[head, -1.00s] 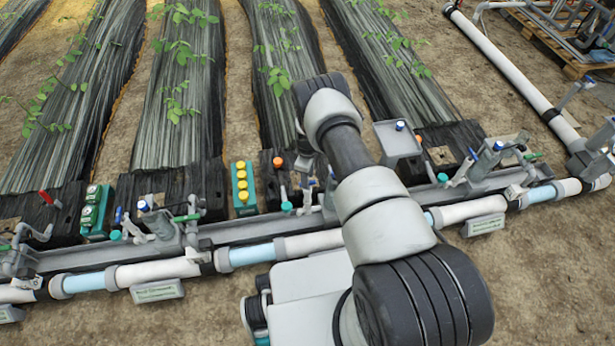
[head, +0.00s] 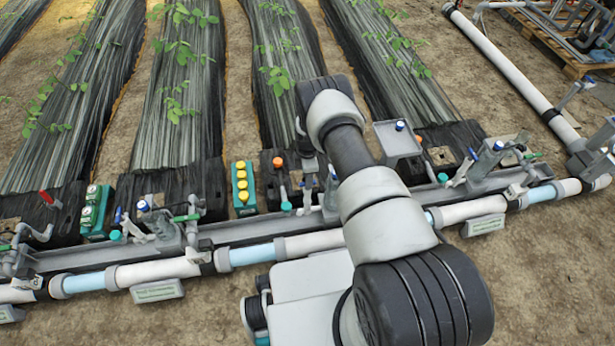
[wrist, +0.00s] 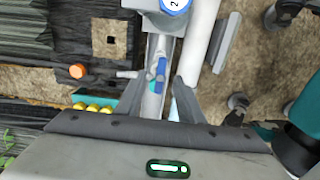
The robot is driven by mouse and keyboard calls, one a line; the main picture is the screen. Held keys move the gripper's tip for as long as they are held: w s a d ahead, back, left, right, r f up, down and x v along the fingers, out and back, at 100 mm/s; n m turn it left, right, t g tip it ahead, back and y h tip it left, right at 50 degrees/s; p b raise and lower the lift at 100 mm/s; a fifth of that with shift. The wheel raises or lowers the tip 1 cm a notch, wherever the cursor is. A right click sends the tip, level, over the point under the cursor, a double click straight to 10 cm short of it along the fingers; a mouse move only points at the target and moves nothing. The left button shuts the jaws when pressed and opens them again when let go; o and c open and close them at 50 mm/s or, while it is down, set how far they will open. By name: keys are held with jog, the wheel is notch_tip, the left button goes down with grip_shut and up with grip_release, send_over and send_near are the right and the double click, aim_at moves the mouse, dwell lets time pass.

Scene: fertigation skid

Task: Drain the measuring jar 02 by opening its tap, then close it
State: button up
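A blue disc marked 2 (wrist: 174,5) sits on a grey housing at the top of the wrist view. My arm hides most of this spot in the head view. The jar's liquid level cannot be made out.
An orange knob (head: 278,162) and a green box with yellow buttons (head: 241,188) stand left of my arm. A long white pipe (head: 160,272) runs along the front. Planted rows lie behind, and bare soil lies in front. Other blue-capped units stand at left (head: 143,205) and right (head: 498,146).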

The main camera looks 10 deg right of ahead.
jog(key=shift+f, duration=2.1)
jog(key=shift+c, duration=0.4)
jog(key=c, duration=0.7)
jog(key=o, duration=0.8)
jog(key=shift+f, duration=0.3)
jog(key=shift+c, duration=0.5)
jog(key=c, duration=0.7)
jog(key=o, duration=0.8)
